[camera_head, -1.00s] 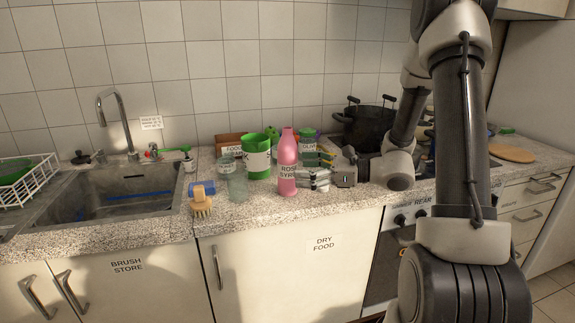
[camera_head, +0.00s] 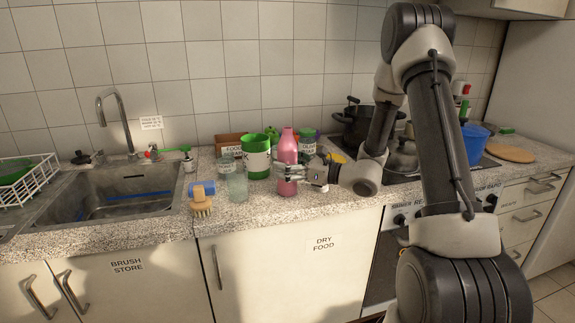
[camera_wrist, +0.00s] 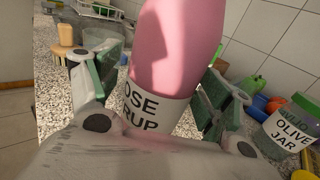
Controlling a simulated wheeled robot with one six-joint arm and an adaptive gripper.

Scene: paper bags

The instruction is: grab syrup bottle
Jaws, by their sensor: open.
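The pink syrup bottle (camera_head: 287,152) stands upright on the counter, right of the green-and-white container. In the wrist view the bottle (camera_wrist: 175,50) fills the middle, with a white label reading "OSE RUP" low on it. My gripper (camera_head: 291,172) reaches in from the right at the bottle's label height. In the wrist view my gripper's green-padded fingers (camera_wrist: 158,95) stand on either side of the bottle, open, with a gap visible at least on the right. The label is partly hidden by my gripper in the head view.
A clear glass (camera_head: 237,182) and a green-and-white container (camera_head: 256,157) stand left of the bottle. A brush (camera_head: 201,203) lies near the sink (camera_head: 115,190). The olive jar (camera_wrist: 290,125) stands close right in the wrist view. A dark pot (camera_head: 357,125) is on the stove behind my arm.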

